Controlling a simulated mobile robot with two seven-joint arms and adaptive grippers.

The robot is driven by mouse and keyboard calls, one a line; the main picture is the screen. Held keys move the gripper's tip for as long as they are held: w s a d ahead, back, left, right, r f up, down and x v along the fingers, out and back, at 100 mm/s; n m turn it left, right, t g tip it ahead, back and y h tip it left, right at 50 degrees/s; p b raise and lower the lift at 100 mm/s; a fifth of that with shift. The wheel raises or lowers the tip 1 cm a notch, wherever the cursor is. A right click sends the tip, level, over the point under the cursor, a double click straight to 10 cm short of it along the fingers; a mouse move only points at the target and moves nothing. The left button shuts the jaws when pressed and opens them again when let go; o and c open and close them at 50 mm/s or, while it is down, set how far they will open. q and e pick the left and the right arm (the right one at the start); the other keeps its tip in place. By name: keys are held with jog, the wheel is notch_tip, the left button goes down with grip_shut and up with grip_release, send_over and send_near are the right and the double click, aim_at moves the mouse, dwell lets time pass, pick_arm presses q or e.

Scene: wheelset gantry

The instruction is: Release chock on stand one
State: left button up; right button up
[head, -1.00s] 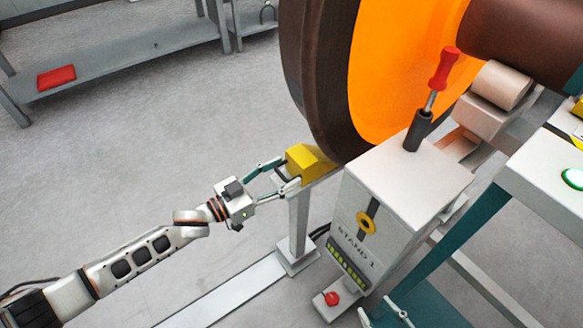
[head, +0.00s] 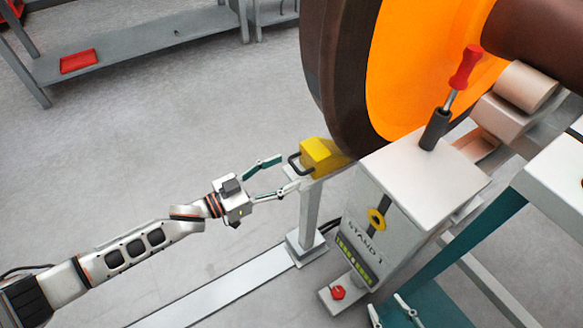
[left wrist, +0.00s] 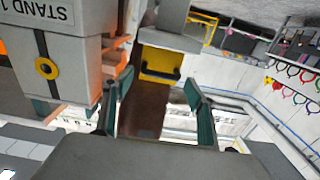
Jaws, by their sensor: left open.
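The yellow chock (head: 322,157) sits on top of a grey post beside the dark wheel rim (head: 335,90), with its black handle (head: 298,164) facing my left gripper. My left gripper (head: 280,173) is open and empty, just left of the handle and apart from it. In the left wrist view the chock (left wrist: 160,65) shows beyond and between the open fingers (left wrist: 157,110). Stand one (head: 385,215), a grey box labelled STAND 1, stands right of the post. A red-handled lever (head: 465,70) rises from its top. My right gripper (head: 393,313) shows only partly at the bottom edge.
The wheel's orange face (head: 415,70) fills the upper right. A white-topped bench with teal legs (head: 480,235) is at the right. A red button (head: 338,292) is at the stand's foot. A low grey shelf (head: 140,50) with a red tray (head: 78,63) is at the back left.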

pick_arm(q)
jog(key=v, duration=0.8)
jog(key=shift+s+a, duration=0.2)
